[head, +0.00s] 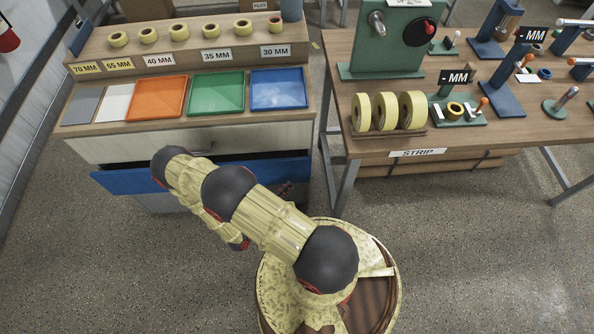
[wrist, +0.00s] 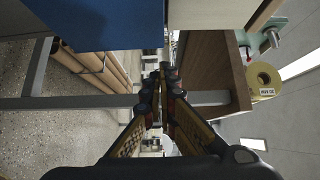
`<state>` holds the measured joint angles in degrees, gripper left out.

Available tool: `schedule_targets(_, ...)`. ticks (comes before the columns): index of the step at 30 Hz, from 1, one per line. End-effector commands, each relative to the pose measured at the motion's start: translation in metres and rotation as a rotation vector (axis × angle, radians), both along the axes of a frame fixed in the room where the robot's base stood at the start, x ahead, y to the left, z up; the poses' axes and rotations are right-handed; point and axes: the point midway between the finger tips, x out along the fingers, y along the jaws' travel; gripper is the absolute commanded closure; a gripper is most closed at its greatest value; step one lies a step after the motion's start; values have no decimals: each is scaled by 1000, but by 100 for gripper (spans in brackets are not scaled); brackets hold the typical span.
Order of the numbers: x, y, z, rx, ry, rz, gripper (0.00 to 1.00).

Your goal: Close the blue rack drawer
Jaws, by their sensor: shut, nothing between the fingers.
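The blue drawer front (head: 120,182) stands out from the wooden rack, below a pale closed drawer (head: 125,147), so the blue drawer is open. My arm crosses in front of it and hides its middle. My gripper (wrist: 165,82) shows in the wrist view with its fingers together and nothing between them. A large blue surface (wrist: 95,22) fills the top left of the wrist view, beside the fingers; it looks like the drawer front. In the head view the gripper is mostly hidden behind the arm. I cannot tell whether it touches the drawer.
The rack top (head: 75,131) carries grey, white, orange, green and blue trays and several tape rolls. A wooden table (head: 480,140) with rolls and a green machine (head: 400,40) stands to the right, with a metal leg (head: 347,185). Floor is clear in front.

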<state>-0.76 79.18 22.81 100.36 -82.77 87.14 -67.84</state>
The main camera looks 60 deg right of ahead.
Motion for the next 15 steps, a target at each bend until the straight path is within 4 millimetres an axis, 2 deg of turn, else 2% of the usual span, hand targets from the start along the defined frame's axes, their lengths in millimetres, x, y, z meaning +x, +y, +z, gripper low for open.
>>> schedule_targets(13, -9, -63, -1, 2, 0, -5, 100)
schedule_targets(15, 0, -71, -2, 1, -4, -4, 100)
